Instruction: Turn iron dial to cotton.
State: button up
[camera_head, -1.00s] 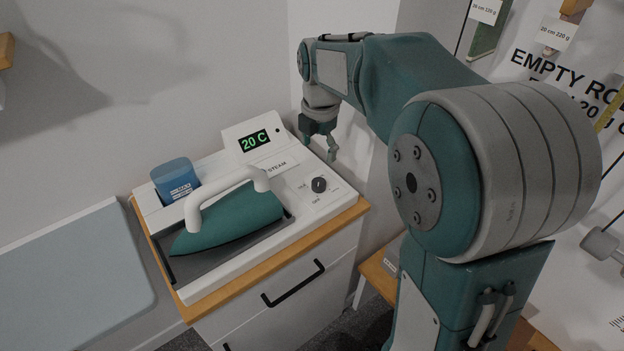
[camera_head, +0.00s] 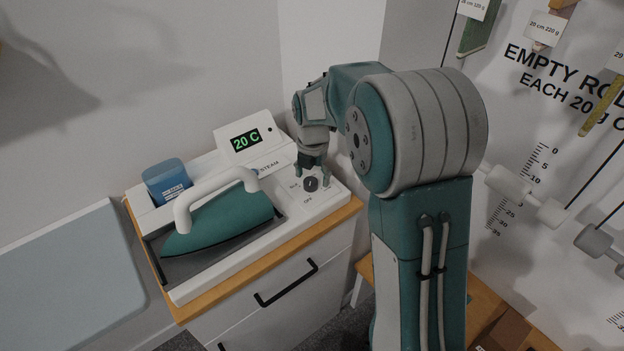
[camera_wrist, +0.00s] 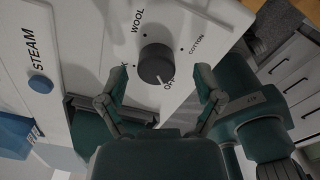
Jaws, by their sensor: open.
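The iron dial is a dark round knob (camera_wrist: 155,64) on the white iron station (camera_wrist: 105,30). In the wrist view its pale pointer mark faces the OFF label. The WOOL label is at the upper left, and the COTTON label (camera_wrist: 197,43) is at the upper right. My gripper (camera_wrist: 160,90) is open, with one finger on each side of the knob in this view and nothing between the pads. I cannot tell how far above the panel the fingertips are. In the head view the dial (camera_head: 311,184) shows just below my gripper (camera_head: 311,172).
The teal iron (camera_head: 220,222) with a white handle rests on the station, left of the dial. A blue water tank (camera_head: 167,182) and a display reading 20 C (camera_head: 245,140) stand behind. The STEAM button (camera_wrist: 40,83) is left of the dial. A drawer cabinet (camera_head: 290,280) is below.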

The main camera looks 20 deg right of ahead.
jog(key=shift+a+f, duration=0.2)
jog(key=shift+f, duration=0.4)
jog(key=shift+a, duration=0.35)
jog(key=shift+d, duration=0.3)
jog(key=c, duration=1.2)
jog(key=shift+o, duration=0.2)
